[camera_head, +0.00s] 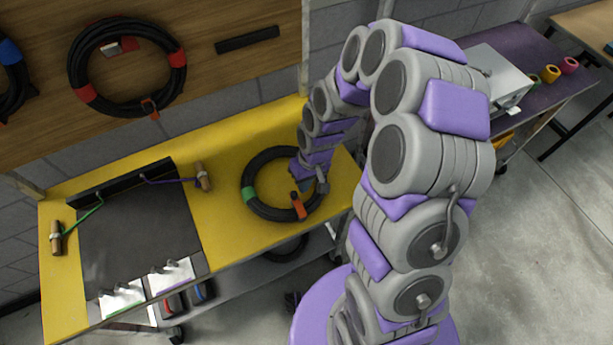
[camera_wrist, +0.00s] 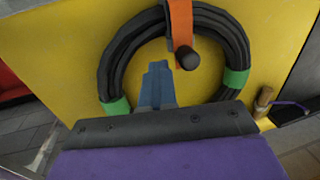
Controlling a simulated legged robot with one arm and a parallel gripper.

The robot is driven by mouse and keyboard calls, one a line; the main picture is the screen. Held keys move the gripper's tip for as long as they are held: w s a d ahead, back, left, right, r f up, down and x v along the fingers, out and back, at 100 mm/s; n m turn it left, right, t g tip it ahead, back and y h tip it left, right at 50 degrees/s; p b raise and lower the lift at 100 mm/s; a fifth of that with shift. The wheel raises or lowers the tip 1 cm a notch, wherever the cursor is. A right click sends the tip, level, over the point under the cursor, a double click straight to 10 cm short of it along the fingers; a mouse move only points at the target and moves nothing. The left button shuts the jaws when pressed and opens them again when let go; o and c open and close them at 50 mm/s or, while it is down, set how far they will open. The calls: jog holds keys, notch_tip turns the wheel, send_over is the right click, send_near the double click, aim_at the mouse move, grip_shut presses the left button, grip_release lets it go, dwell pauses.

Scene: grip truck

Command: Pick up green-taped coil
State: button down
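The green-taped coil (camera_head: 251,172) is a loop of black cable lying on the yellow tabletop. It has a green tape band on its left side and an orange strap at its front. My gripper (camera_head: 316,184) is at the coil's right side in the head view. In the wrist view the coil (camera_wrist: 119,62) shows two green bands, with the orange strap at the top. One blue-grey finger of my gripper (camera_wrist: 158,75) reaches over the coil's near side into the loop, beside a dark round knob. A second finger is not clearly seen, so I cannot tell its opening or contact.
The yellow table (camera_head: 232,235) has a dark panel (camera_head: 135,240) on its left, with tools and metal fittings. A red-taped coil (camera_head: 88,94) hangs on the wooden board behind. A purple table (camera_head: 545,95) with tape rolls stands at the right. Open floor lies at the lower right.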

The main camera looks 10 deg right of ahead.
jog(key=shift+a, duration=0.15)
jog(key=c, duration=1.4)
grip_release()
jog(key=shift+c, duration=0.2)
jog(key=o, duration=0.6)
jog(key=shift+d, duration=0.2)
jog(key=o, duration=0.5)
jog(key=shift+a, duration=0.15)
jog(key=shift+c, duration=0.2)
